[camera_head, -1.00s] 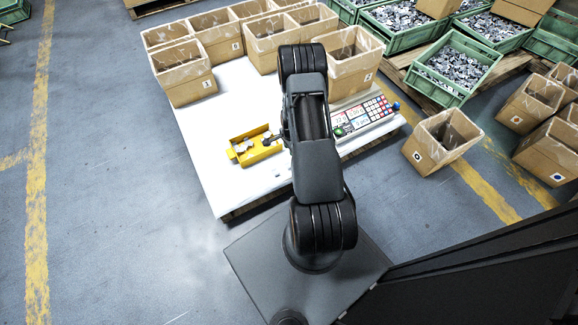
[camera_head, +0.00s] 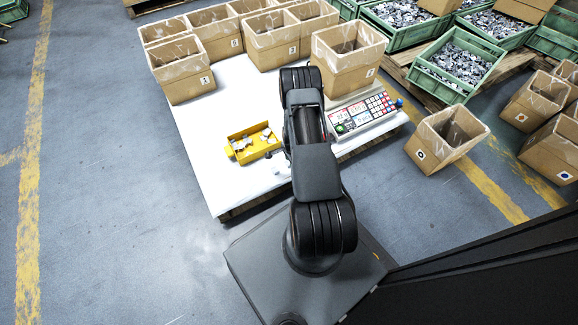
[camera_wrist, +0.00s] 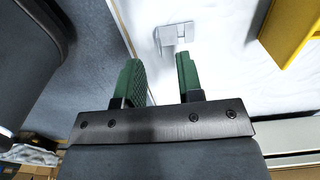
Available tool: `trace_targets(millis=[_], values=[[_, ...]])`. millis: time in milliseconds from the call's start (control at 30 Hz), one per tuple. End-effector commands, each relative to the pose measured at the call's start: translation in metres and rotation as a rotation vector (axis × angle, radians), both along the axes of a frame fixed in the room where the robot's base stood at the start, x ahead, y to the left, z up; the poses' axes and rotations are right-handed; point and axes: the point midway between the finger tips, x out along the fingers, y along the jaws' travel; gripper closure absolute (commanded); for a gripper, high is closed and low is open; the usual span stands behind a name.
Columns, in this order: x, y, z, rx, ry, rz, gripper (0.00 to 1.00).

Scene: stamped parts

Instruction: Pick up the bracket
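A small silver-grey metal bracket (camera_wrist: 172,38) lies on the white tabletop in the wrist view, just beyond the fingertips of my gripper (camera_wrist: 159,62). It has a flat plate and a raised part. The two green fingers are open with a clear gap between them, and nothing is held. The bracket sits in front of the gap, nearer the right finger; I cannot tell whether either finger touches it. In the head view my arm hides most of the gripper, and I cannot make out the bracket surely.
A yellow tray (camera_head: 239,156) with a few metal parts stands on the white table (camera_head: 205,150); its edge shows at right in the wrist view (camera_wrist: 290,28). A keypad scale (camera_head: 365,113) and cardboard boxes (camera_head: 347,75) stand around the table's right and back. The table's left front is clear.

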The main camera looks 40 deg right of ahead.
Motion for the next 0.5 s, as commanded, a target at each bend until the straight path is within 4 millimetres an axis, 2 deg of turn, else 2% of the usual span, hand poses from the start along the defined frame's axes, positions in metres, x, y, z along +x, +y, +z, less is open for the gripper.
trace_targets(millis=[33,200,467,500], values=[[-0.001,0.001,-0.013,0.000,0.001,0.000,0.66],[0.000,0.001,-0.033,0.000,0.000,0.000,0.66],[0.000,0.001,-0.034,0.000,-0.001,0.000,0.66],[0.000,0.001,-0.034,0.000,-0.001,0.000,0.70]])
